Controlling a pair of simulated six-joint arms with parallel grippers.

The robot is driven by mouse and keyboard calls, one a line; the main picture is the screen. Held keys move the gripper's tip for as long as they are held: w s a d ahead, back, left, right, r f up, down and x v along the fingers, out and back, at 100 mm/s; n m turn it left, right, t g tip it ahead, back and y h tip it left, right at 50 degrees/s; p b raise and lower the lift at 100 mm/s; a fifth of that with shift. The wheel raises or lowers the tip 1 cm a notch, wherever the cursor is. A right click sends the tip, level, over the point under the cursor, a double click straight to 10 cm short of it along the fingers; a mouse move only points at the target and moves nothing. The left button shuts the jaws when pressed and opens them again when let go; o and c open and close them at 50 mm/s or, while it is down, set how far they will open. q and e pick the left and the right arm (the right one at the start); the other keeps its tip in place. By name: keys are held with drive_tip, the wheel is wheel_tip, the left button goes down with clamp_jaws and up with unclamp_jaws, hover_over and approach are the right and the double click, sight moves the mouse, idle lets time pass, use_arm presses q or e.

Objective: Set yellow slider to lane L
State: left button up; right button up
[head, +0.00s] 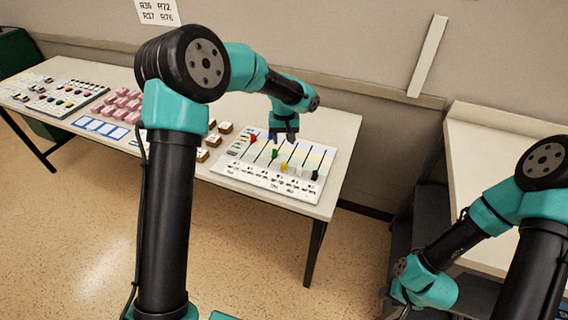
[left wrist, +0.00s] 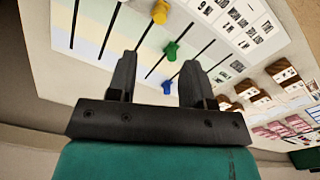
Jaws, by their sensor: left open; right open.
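The slider panel (head: 325,160) is a white board with several dark slots on pale coloured bands; its lane letters are too small to read. The yellow slider (head: 284,167) sits near the front end of its slot, and shows at the top of the left wrist view (left wrist: 160,12). The green slider (head: 274,154) and blue slider (left wrist: 168,86) are on neighbouring slots. My left gripper (head: 288,138) is open over the panel's far part, its fingers (left wrist: 159,82) either side of the blue slider in the wrist view, contact unclear. My right gripper (head: 405,290) is low at the right, away from the panel.
A red slider (head: 254,138) and a black slider (head: 315,175) share the panel. Brown-and-white blocks (head: 214,140), pink blocks (head: 122,103) and a button board (head: 50,95) lie along the table to the left. The wall is close behind the table.

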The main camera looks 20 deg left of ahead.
sight(284, 162)
use_arm(q)
wheel_tip(284, 162, down, 12)
drive_tip(key=shift+f, duration=0.1)
idle(0.4)
drive_tip(key=shift+c, duration=0.5)
clamp_jaws()
